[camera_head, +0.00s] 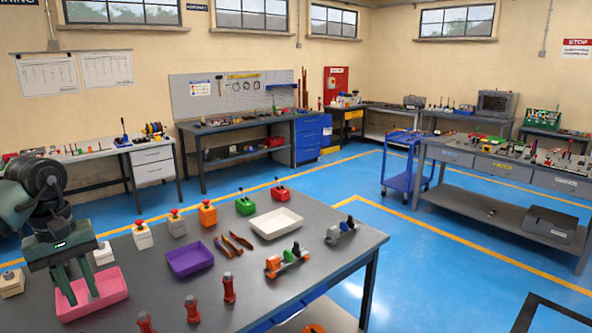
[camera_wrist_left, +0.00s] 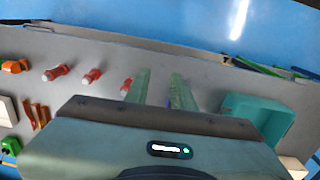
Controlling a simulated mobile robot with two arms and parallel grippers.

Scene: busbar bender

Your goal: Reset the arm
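My left gripper (camera_head: 82,297) comes in from the left above the workbench, its two green fingers pointing down at the pink tray (camera_head: 120,285). The fingers stand apart with a gap, and no object shows held between them. In the left wrist view the open fingers (camera_wrist_left: 160,78) show over the grey bench top, with a teal tray (camera_wrist_left: 285,118) to their right and red cylinders (camera_wrist_left: 91,76) to their left. I cannot tell whether the fingertips are inside the pink tray or above it. My right gripper is in neither view.
The grey workbench (camera_head: 262,262) also holds a purple tray (camera_head: 190,259), a white tray (camera_head: 276,223), pliers (camera_head: 233,242), red cylinders (camera_head: 229,289) and several button and lever boxes. A blue cart (camera_head: 408,167) stands on the open blue floor beyond.

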